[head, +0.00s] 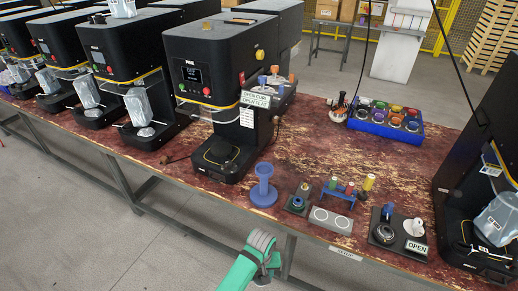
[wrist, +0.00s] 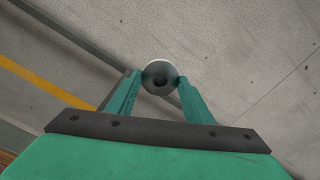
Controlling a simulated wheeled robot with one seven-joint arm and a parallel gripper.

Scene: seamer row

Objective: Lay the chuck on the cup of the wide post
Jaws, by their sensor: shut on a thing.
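The chuck (wrist: 160,70) is a grey round piece with a dark hole in its middle. In the wrist view it sits between the tips of my green gripper (wrist: 160,80), which is shut on it. In the head view the chuck (head: 262,240) shows as a grey ribbed piece at the end of my gripper (head: 264,256), in front of the bench's front edge. A blue post (head: 263,188) with a broad round base and a cup on top stands upright on the bench, above and apart from the chuck in the picture.
A black machine (head: 215,95) stands behind the post. To the post's right are a grey plate with two rings (head: 331,221), a small blue rack (head: 338,196) and a black fixture (head: 384,235). A blue crate (head: 386,130) stands farther back. Red bench top (head: 325,150) is bare before it.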

